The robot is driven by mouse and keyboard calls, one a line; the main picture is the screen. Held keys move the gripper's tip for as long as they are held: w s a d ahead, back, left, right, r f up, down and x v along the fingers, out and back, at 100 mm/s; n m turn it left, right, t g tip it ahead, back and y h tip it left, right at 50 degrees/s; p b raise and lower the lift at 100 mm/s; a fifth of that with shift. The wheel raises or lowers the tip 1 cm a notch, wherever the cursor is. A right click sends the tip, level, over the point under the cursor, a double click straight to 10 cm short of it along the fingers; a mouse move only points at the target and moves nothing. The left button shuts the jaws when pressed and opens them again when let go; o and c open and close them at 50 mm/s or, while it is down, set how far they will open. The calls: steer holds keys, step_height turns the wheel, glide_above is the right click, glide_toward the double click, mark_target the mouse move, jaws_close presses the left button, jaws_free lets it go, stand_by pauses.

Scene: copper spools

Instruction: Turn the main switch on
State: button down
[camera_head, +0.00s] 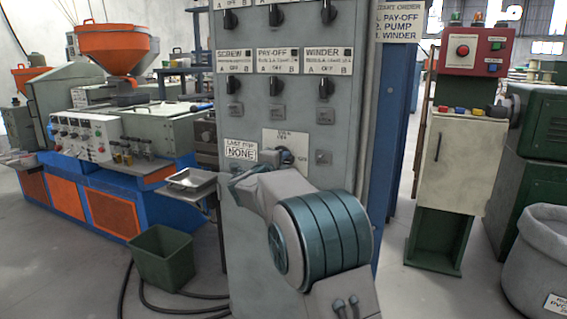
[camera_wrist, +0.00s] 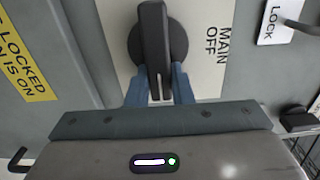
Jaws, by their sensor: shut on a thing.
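The main switch is a black rotary knob with a raised bar handle (camera_wrist: 153,38), mounted on a pale plate (camera_wrist: 205,60) marked MAIN OFF. In the head view the knob (camera_head: 288,156) shows on the grey cabinet front, partly hidden by my arm. My gripper (camera_wrist: 161,88) has its two blue fingers on either side of the bar's near end and is shut on it. A white mark on the bar shows between the fingers. The fingertips are hard to make out in the head view, where my wrist covers them.
The grey cabinet (camera_head: 345,110) carries several smaller black selector knobs above the main switch. A metal tray (camera_head: 192,181) juts out on the left, above a green bin (camera_head: 162,258). A yellow label (camera_wrist: 22,55) and a LOCK tag (camera_wrist: 281,20) flank the switch.

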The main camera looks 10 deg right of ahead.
steer(key=c, duration=1.3)
jaws_free()
steer(key=p+v, duration=0.2)
steer(key=v, duration=1.1)
steer(key=shift+s+a+f, duration=0.1)
steer(key=shift+s+a, duration=0.15)
steer(key=shift+s, duration=0.1)
